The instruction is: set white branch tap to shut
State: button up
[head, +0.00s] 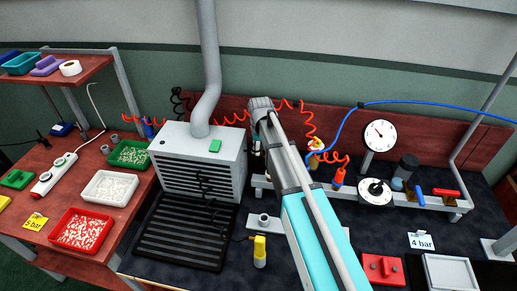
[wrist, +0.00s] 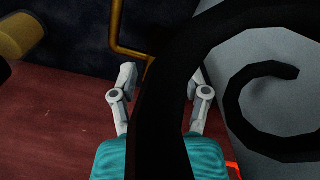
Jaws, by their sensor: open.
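My gripper (wrist: 161,78) shows in the wrist view with its two grey fingers apart. A thick black coiled hose (wrist: 265,85) crosses that view in front of the gripper and hides much of the space between the fingers. I see nothing held. I cannot make out a white branch tap in either view. A red tap handle (head: 432,192) and a blue tap handle (head: 419,195) show on the pipe rail at the right.
The white louvred box (head: 200,160) with its duct stands left of my arm; a pale panel (wrist: 232,75) is close right of the gripper in the wrist view. A yellow pipe (wrist: 117,30) lies ahead.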

jog(key=w+d+n, duration=0.3)
jog(key=n, duration=1)
notch_tip(320, 180, up, 14)
jog(key=p, duration=1.4)
jog(key=s+d+m, duration=0.6)
jog(key=s+m, duration=0.1)
jog(key=s, duration=0.5)
jog(key=s+d+m, duration=0.6)
jog(key=s+m, duration=0.2)
jog(key=s, duration=0.4)
jog(key=shift+r, duration=0.25)
jog(key=shift+s+d, duration=0.1)
